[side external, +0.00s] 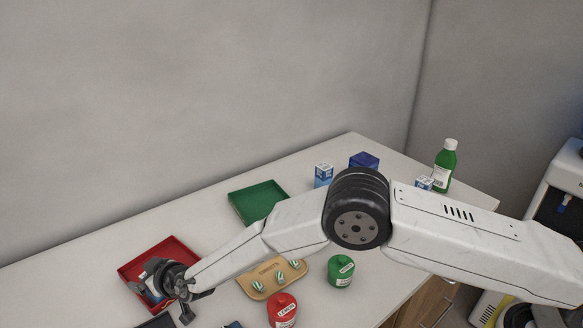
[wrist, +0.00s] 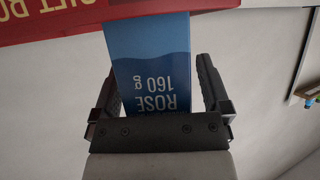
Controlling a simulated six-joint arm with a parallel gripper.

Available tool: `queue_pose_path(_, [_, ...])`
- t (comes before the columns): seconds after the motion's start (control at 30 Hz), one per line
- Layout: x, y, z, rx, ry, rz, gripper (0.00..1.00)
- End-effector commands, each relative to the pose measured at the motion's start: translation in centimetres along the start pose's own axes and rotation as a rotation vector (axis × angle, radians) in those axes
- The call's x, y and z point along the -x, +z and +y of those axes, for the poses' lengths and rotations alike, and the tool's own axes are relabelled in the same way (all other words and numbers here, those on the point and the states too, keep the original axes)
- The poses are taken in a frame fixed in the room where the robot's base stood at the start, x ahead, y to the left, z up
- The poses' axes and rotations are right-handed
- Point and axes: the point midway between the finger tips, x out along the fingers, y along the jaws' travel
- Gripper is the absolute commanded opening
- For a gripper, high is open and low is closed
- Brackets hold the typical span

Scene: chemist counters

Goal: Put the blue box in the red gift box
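The blue box (wrist: 150,62), marked "ROSE 160 g", is between the two fingers of my gripper (wrist: 158,68) in the wrist view. In the side view the red gift box (side external: 155,253) is an open, shallow tray at the lower left. My gripper (side external: 165,284) is low over its near part. A pale blue piece (side external: 150,293) shows by the fingers, mostly hidden by my gripper.
A green tray (side external: 257,202) lies behind my arm. A wooden tray (side external: 262,275) with small striped pieces, a red jar (side external: 282,312) and a green jar (side external: 341,270) stand to the right. Blue boxes (side external: 363,160) and a green bottle (side external: 445,166) stand farther back.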

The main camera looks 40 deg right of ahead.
Motion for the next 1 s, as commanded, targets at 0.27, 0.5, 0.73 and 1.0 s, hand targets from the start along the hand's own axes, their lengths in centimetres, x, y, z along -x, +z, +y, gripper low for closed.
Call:
queue_pose_path(0.27, [0.0, -0.1, 0.0, 0.0, 0.0, 0.0, 0.97])
queue_pose_path(0.5, [0.5, -0.4, 0.0, 0.0, 0.0, 0.0, 0.97])
queue_pose_path(0.73, [1.8, -0.4, -0.1, 0.0, 0.0, 0.0, 0.97])
queue_pose_path(1.0, [4.1, -0.3, -0.1, 0.002, -0.001, 0.0, 0.97])
